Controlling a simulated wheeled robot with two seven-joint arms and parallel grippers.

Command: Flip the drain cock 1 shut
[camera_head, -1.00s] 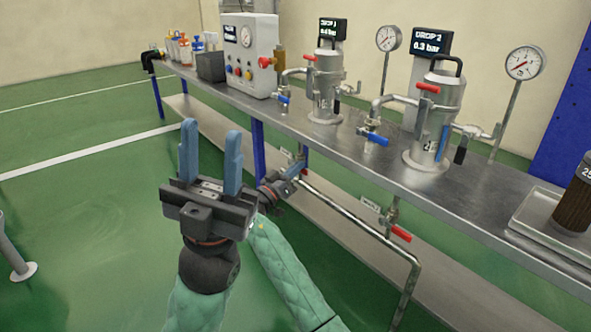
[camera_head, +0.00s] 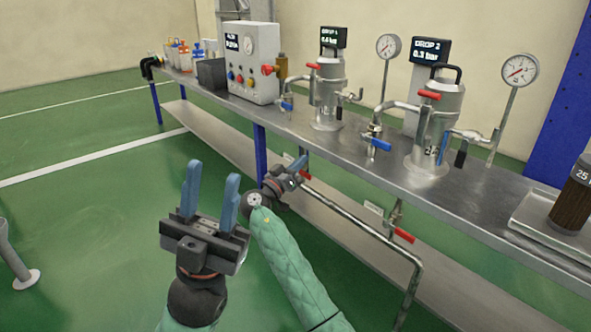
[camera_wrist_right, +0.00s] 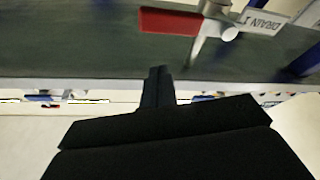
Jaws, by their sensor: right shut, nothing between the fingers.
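Drain cock 1 has a red handle (camera_wrist_right: 170,22) on a silver valve stem (camera_wrist_right: 208,32), beside a tag reading DRAIN 1 (camera_wrist_right: 262,20) in the right wrist view. The handle points to the left there. In the head view its red handle (camera_head: 305,175) shows only in part, under the bench edge, behind my right gripper (camera_head: 300,163). That gripper is shut and empty, close to the cock. In the wrist view a gap shows between its dark finger and the handle. My left gripper (camera_head: 211,172) is open and empty over the floor, left of the bench.
A second red-handled cock (camera_head: 404,236) hangs farther right below the bench (camera_head: 330,150). A metal pipe (camera_head: 350,212) runs beneath the bench edge, above a lower shelf (camera_head: 225,150). Two metal vessels and a control box (camera_head: 250,60) stand on top.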

